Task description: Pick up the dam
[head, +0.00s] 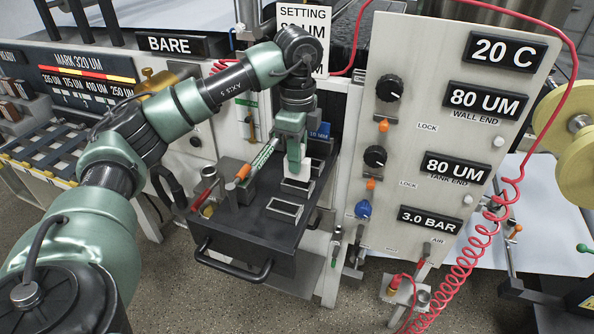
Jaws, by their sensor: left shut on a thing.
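My left gripper (293,166) points down over the black tray drawer (262,233) in the middle of the head view. It is shut on a small white block, the dam (297,184), at the right part of the drawer top. The fingers cover part of the dam, and I cannot tell whether it touches the drawer or is just clear of it. My right gripper is not in view.
A pale-framed empty slot (285,209) lies just in front of the dam. Left of it are a green tool with an orange end (244,173) and a red-handled tool (204,189). The control panel (420,120) stands close on the right, with a coiled red hose (484,232).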

